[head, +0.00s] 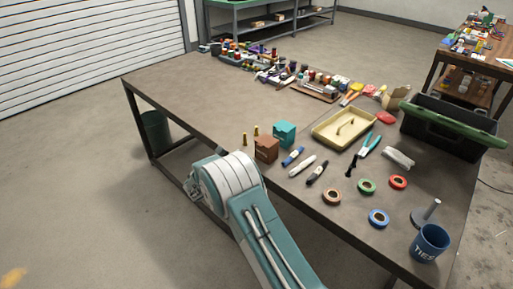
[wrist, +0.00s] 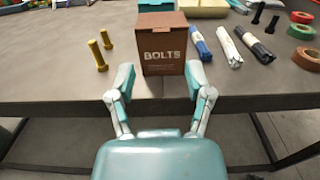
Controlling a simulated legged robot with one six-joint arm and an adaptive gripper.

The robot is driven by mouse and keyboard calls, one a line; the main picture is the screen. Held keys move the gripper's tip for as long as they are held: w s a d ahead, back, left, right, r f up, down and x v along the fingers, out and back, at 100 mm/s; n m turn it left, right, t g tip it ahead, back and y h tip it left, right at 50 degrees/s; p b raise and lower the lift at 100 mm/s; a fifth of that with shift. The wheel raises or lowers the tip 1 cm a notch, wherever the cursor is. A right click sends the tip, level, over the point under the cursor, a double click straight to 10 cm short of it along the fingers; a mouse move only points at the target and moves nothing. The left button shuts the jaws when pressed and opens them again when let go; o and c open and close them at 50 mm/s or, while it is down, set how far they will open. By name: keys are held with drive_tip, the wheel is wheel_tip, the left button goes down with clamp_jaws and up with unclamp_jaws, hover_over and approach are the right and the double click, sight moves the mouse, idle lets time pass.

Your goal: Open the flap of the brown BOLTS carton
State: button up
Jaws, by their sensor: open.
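The brown BOLTS carton (wrist: 163,50) stands upright near the table's front edge, its lettered front facing my wrist camera. Its top looks closed, though the wrist view shows the top only at a shallow angle. In the head view the carton (head: 266,149) stands just beyond my arm. My gripper (wrist: 158,82) is open, its two fingers spread at the lower left and right of the carton's front. I cannot tell whether they touch it. In the head view my gripper is hidden behind my arm.
Two brass bolts (wrist: 98,53) stand left of the carton. A teal box (head: 284,133) is close behind it.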

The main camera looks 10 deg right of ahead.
sight(266, 141)
drive_tip(key=x, duration=0.7)
drive_tip(key=shift+w+d, duration=0.2)
drive_tip(key=shift+d, duration=0.05)
clamp_jaws()
